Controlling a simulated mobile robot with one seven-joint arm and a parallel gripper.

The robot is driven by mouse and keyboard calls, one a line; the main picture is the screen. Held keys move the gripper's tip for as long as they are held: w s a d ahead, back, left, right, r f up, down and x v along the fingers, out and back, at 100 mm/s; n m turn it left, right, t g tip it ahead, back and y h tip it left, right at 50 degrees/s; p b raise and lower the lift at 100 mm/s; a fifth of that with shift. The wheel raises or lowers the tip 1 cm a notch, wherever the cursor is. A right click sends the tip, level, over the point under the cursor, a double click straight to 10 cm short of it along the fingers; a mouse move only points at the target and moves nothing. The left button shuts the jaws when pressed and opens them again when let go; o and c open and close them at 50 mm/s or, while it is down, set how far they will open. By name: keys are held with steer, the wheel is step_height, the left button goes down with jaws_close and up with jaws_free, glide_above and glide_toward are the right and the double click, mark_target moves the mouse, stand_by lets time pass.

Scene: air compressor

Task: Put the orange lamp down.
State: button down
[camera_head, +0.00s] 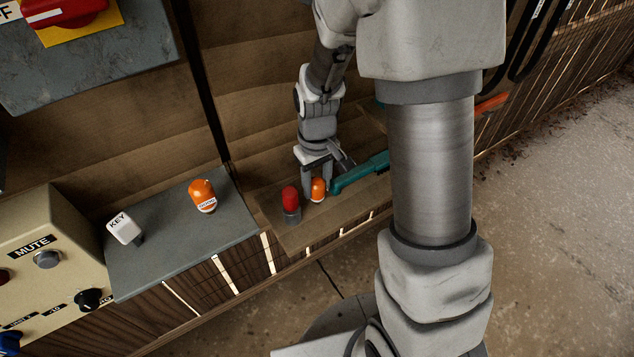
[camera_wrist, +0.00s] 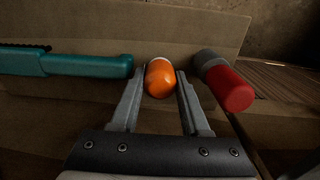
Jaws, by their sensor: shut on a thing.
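My gripper (camera_head: 317,184) points down at the wooden shelf and is shut on a small orange lamp (camera_head: 318,191) with a pale base. In the wrist view the orange lamp (camera_wrist: 160,80) sits between the tips of the two fingers of my gripper (camera_wrist: 161,88). The lamp is at or just above the shelf (camera_head: 305,236); I cannot tell if it touches. A second orange lamp (camera_head: 202,194) with a white label stands on the grey plate to the left, apart from my gripper.
A red-topped piece with a grey base (camera_head: 291,201) stands close to the left of the held lamp; in the wrist view it is right (camera_wrist: 232,88). A teal-handled tool (camera_head: 362,172) lies close on the other side. A KEY tag (camera_head: 124,228) is on the grey plate (camera_head: 180,250).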

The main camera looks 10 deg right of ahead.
mark_target(317, 181)
steer(key=c, duration=0.7)
jaws_free()
steer(key=shift+f, duration=0.15)
step_height(317, 181, up, 8)
steer(key=shift+r+p, duration=0.2)
steer(key=shift+p, duration=1.05)
steer(key=s+r+m+t, duration=0.1)
steer(key=s+r, duration=0.3)
steer(key=r, duration=0.1)
steer(key=s+d+r+m+t, duration=0.1)
steer(key=s+r+t, duration=0.1)
steer(key=s+r, duration=0.3)
steer(key=s+d+r+m+t, duration=0.1)
steer(key=s+r+t, duration=0.1)
steer(key=s+r, duration=0.2)
steer(key=shift+s+r, duration=0.15)
steer(key=shift+r, duration=0.7)
steer(key=shift+s+r, duration=0.15)
steer(key=shift+r, duration=0.65)
steer(key=shift+s+r+m+t, duration=0.2)
steer(key=shift+s+m+t, duration=0.1)
steer(key=shift+s, duration=0.2)
steer(key=shift+c, duration=0.2)
steer(key=shift+s, duration=0.2)
